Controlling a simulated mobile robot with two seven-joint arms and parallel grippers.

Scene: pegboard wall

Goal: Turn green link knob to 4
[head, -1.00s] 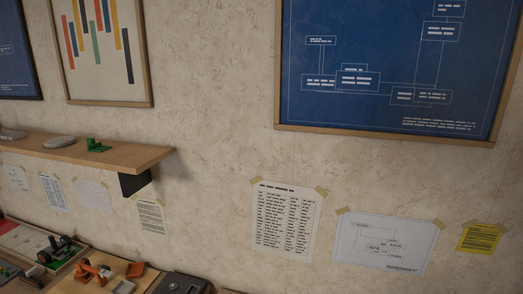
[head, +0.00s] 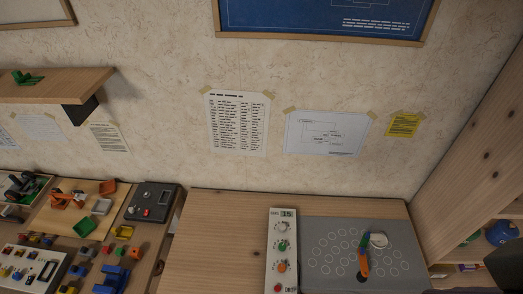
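A narrow white control panel (head: 273,262) stands upright in the picture on the wooden table at the bottom centre. It has a small display at its top that seems to read 15. Below it are a white knob (head: 282,227), a green knob (head: 282,246), an orange knob (head: 282,267) and a red button (head: 278,288). The dial marks are too small to read, so the green knob's setting cannot be told. Neither gripper shows in the head view.
A grey board (head: 330,276) with rings and an upright orange, green and blue item (head: 363,262) lies right of the panel. A wooden shelf unit (head: 470,150) stands at the right. The left bench holds many small parts and a dark box (head: 152,202). Bare table lies left of the panel.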

